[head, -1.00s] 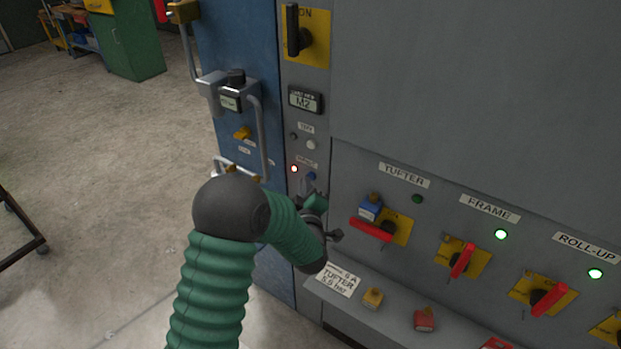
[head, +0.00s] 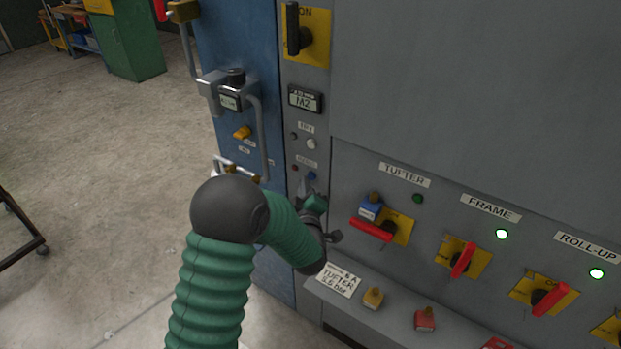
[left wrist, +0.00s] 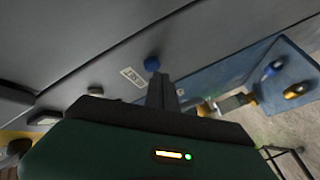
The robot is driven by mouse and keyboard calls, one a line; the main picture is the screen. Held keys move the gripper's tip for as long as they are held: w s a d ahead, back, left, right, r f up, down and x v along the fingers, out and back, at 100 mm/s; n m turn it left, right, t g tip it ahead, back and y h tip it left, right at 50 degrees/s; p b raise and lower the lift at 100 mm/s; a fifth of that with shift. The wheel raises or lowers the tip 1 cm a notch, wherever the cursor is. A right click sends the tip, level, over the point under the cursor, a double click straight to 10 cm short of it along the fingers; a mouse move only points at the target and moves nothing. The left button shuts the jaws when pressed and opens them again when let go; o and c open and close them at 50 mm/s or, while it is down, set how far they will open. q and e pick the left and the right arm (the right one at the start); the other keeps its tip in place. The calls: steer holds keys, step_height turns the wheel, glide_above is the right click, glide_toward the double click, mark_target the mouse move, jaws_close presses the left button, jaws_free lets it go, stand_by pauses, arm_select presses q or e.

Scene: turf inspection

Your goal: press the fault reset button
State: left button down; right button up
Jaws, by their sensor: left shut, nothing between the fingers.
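The blue button (head: 311,176) sits on the narrow grey panel strip under a small label (head: 306,161), whose text I cannot read surely. A small lamp (head: 294,168) left of it is dark. My left gripper (head: 306,186) is shut and empty, its fingertips just below the button. In the left wrist view the blue button (left wrist: 152,64) shows just beyond the tips of my left gripper (left wrist: 161,82). I cannot tell whether they touch. My right gripper is not in view.
A white button (head: 311,144) and a display (head: 305,100) sit above. A blue door with a handle (head: 262,140) stands left. Red-handled switches (head: 371,230) line the panel to the right, above a ledge with padlocks (head: 373,298).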

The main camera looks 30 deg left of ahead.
arm_select(q)
steer(key=shift+s, duration=0.4)
steer(key=s, duration=0.5)
steer(key=shift+a+b, duration=0.25)
steer(key=shift+b, duration=0.05)
steer(key=shift+d, duration=0.1)
stand_by(0.4)
steer(key=s+d+f+m+g+h+p, duration=0.2)
steer(key=d+m+h, duration=0.2)
steer(key=d+m, duration=0.15)
steer(key=s+d+f+m+g+h+p, duration=0.1)
steer(key=s+d+f+m+g+h, duration=0.2)
steer(key=d, duration=0.4)
steer(key=s+d+m+g+h+p, duration=0.1)
steer(key=s+m+g, duration=0.2)
steer(key=s, duration=0.5)
steer(key=s+d+m+g+h+p, duration=0.1)
steer(key=s+d+m+g, duration=0.1)
steer(key=s+m, duration=0.3)
steer(key=s+g, duration=0.1)
steer(key=s, duration=0.2)
steer(key=shift+s+d+f+g, duration=0.2)
steer(key=shift+s+d+g, duration=0.05)
steer(key=shift+s+g, duration=0.15)
